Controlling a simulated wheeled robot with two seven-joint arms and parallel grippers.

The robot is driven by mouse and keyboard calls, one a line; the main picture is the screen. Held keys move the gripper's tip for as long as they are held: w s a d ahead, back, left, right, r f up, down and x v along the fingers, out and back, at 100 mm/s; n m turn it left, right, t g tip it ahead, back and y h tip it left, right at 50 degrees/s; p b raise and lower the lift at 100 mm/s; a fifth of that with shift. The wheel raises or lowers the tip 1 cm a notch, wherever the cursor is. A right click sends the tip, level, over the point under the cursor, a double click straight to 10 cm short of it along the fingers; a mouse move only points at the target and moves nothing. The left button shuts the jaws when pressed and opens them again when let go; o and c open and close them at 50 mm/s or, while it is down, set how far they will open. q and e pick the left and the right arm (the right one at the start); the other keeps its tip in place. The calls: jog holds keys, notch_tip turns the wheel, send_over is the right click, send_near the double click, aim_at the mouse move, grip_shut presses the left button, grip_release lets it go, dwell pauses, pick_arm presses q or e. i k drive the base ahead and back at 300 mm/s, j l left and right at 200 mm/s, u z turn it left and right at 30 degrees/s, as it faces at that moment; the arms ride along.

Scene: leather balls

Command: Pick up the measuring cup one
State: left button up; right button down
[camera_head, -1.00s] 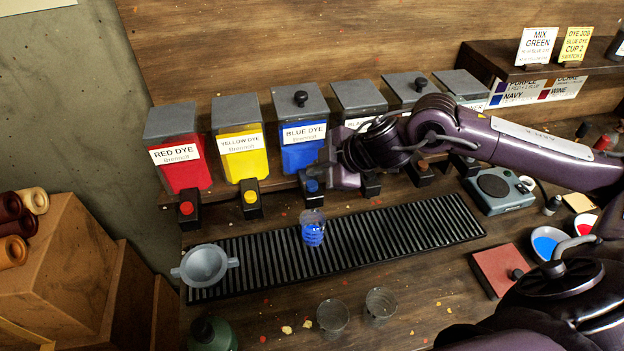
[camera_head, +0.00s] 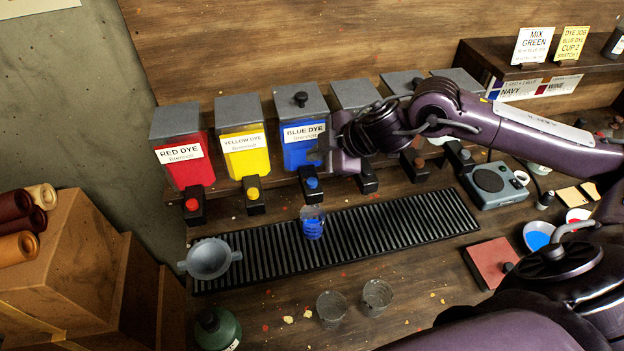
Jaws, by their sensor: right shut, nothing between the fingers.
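A clear measuring cup (camera_head: 312,222) with blue liquid stands upright on the black ribbed drip grate (camera_head: 400,226), below the blue dye dispenser (camera_head: 302,135). Two more clear cups stand on the bench in front of the grate: one cup (camera_head: 331,307) and another cup (camera_head: 378,295) to its right; both look empty. Which one is measuring cup one, I cannot tell. My right gripper (camera_head: 322,150) is shut and empty in front of the blue dispenser, above and behind the blue-filled cup, apart from it. My left gripper is not in view.
Red (camera_head: 182,155) and yellow (camera_head: 242,145) dispensers stand left of the blue one. A grey bowl (camera_head: 209,259) sits on the grate's left end. A green bottle (camera_head: 217,329), a red pad (camera_head: 490,262) and a grey scale (camera_head: 492,184) stand around the bench.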

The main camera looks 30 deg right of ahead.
aim_at(312, 217)
jog(key=k+j, duration=0.2)
jog(key=k, duration=0.3)
jog(key=k+j, duration=0.2)
jog(key=k, duration=0.25)
jog(key=k+j, duration=0.15)
jog(key=k, duration=0.35)
